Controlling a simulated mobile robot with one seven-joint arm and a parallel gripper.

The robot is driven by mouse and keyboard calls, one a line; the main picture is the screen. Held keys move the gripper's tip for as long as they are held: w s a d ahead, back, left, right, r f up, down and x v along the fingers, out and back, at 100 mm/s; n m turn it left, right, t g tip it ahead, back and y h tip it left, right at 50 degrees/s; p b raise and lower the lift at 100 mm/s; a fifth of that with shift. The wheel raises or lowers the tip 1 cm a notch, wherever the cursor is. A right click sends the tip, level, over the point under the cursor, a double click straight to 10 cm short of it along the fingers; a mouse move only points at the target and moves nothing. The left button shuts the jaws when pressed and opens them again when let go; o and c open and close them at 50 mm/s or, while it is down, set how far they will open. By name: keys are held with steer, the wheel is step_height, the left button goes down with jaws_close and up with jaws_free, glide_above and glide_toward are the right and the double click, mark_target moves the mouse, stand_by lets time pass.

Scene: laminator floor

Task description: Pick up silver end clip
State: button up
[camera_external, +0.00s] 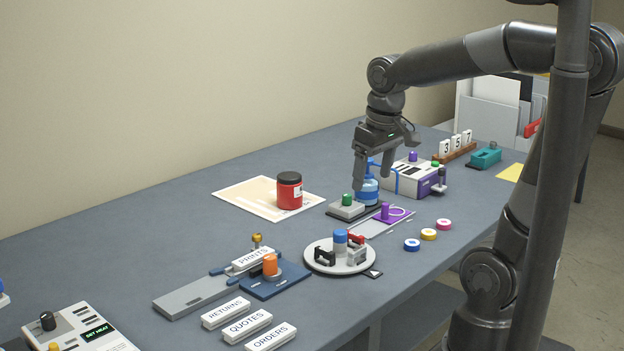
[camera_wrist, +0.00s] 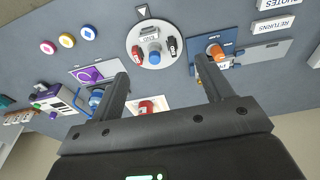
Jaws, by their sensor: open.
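The silver end clip (camera_external: 357,256) sits on the near right part of a round white turntable (camera_external: 335,269). In the wrist view the silver clip (camera_wrist: 146,31) shows near the top of the turntable (camera_wrist: 133,38). A black clip (camera_external: 324,256) and a red clip (camera_external: 356,240) share the turntable, around a blue-topped knob (camera_external: 340,238). My gripper (camera_external: 378,170) is open and empty, fingers pointing down, well above the table and behind the turntable. Nothing is between its fingers (camera_wrist: 162,72).
A red jar (camera_external: 289,191) stands on a paper sheet at the back. A blue bottle (camera_external: 367,188) and a green-knobbed block (camera_external: 347,208) are close below my gripper. An orange-knobbed blue fixture (camera_external: 271,278) is left of the turntable. Coloured discs (camera_external: 428,234) lie to its right.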

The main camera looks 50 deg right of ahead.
steer(key=w+d+f+g, duration=0.2)
steer(key=w+f+g, duration=0.15)
steer(key=w, duration=0.25)
steer(key=g, duration=0.3)
glide_toward(356, 248)
steer(key=x, duration=0.4)
steer(key=shift+w+a, duration=0.1)
steer(key=shift+w, duration=0.05)
steer(key=x, duration=0.5)
steer(key=shift+s+f, duration=0.25)
steer(key=shift+s, duration=0.05)
steer(key=c, duration=1)
